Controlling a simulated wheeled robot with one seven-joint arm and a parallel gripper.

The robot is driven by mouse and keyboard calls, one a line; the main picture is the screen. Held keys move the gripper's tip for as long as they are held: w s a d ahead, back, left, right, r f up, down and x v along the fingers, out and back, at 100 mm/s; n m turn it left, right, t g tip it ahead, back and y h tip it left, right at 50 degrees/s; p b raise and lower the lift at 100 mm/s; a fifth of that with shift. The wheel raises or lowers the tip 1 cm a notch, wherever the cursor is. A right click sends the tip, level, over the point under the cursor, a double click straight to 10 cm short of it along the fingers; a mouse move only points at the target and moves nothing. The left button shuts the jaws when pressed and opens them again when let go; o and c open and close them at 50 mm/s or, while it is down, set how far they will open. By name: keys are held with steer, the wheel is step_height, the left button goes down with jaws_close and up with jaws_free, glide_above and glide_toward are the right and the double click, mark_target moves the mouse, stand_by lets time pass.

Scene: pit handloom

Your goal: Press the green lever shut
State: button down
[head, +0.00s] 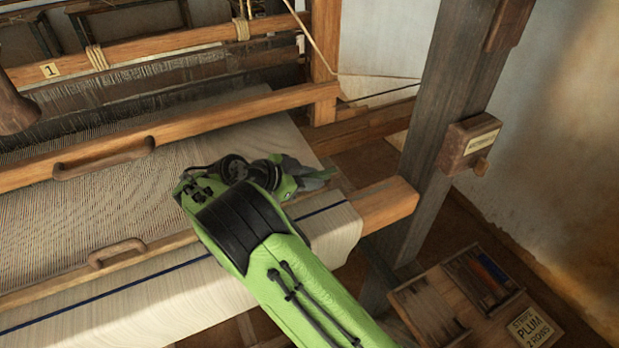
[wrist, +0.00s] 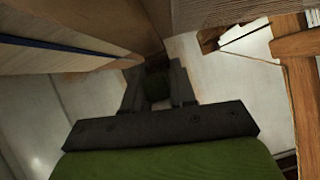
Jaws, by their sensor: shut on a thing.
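My gripper (wrist: 157,90) reaches forward in the wrist view, with its two dark fingers closed on a small dark green piece (wrist: 157,82). This piece looks like the green lever; its ends are hidden by the fingers and shadow. In the head view my gripper (head: 312,178) is at the right end of the loom, above the cloth beam. My green arm covers that spot, and I cannot make out the lever there or tell how far shut it is.
The cloth beam (head: 388,204) and cloth (head: 335,228) lie below my arm. A wooden post (head: 440,110) with a labelled box (head: 470,145) stands to the right. A wooden tray (head: 430,310) sits low at right. Wooden handles (head: 105,160) are on the loom at left.

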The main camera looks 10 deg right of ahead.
steer(key=c, duration=1)
jaws_free()
steer(key=p+v, duration=0.6)
steer(key=v, duration=0.9)
steer(key=shift+s+a+p, duration=0.15)
steer(key=shift+a+p, duration=0.15)
steer(key=shift+a, duration=0.05)
